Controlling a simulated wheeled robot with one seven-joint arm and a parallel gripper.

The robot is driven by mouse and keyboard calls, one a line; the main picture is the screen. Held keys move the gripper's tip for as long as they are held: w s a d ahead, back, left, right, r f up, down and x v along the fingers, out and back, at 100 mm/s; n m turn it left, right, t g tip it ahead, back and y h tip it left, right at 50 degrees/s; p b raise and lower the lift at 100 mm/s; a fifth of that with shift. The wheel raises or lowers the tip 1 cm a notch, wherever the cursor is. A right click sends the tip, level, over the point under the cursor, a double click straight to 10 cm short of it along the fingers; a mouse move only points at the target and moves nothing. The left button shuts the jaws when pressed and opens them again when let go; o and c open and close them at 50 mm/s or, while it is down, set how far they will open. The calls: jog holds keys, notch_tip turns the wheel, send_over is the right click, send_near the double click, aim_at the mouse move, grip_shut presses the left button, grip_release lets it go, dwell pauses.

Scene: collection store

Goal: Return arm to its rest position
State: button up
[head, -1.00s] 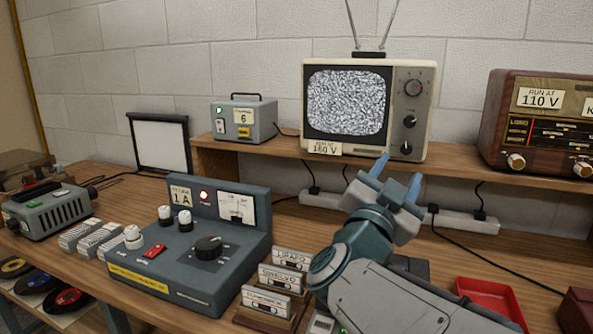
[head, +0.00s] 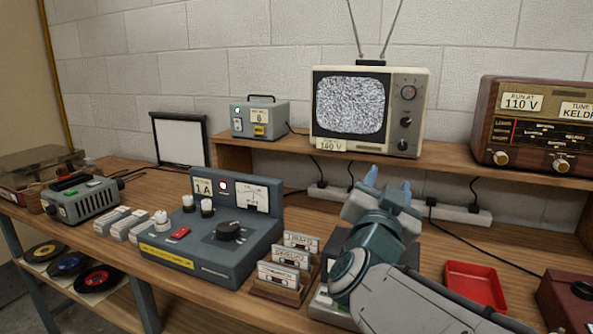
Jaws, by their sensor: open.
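My gripper (head: 386,180) is in the middle right of the head view, above the bench. Its two blue fingertips point away from me, toward the wall, and stand apart with nothing between them. My arm reaches in from the lower right. It hides part of a dark device on the bench behind and below it.
A blue-grey control box (head: 211,232) and a cassette rack (head: 276,293) stand left of my arm. A red tray (head: 475,286) lies to its right. The shelf holds a television (head: 368,112) showing static and a wooden radio (head: 532,131). A power strip (head: 455,211) lies under the shelf.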

jog(key=s+a+f+n+g+y+p, duration=0.2)
jog(key=a+f+n+g+y+p, duration=0.3)
jog(key=f+n+g+y+p, duration=0.3)
jog(key=s+d+f+g+p, duration=0.1)
jog(key=s+d+f+g, duration=0.1)
jog(key=s, duration=0.5)
jog(key=s+d+f+g+p, duration=0.2)
jog(key=s+f+g, duration=0.2)
jog(key=s+g, duration=0.2)
jog(key=shift+s+d+f+n, duration=0.3)
jog(key=shift+s+n, duration=0.1)
jog(key=shift+s, duration=0.7)
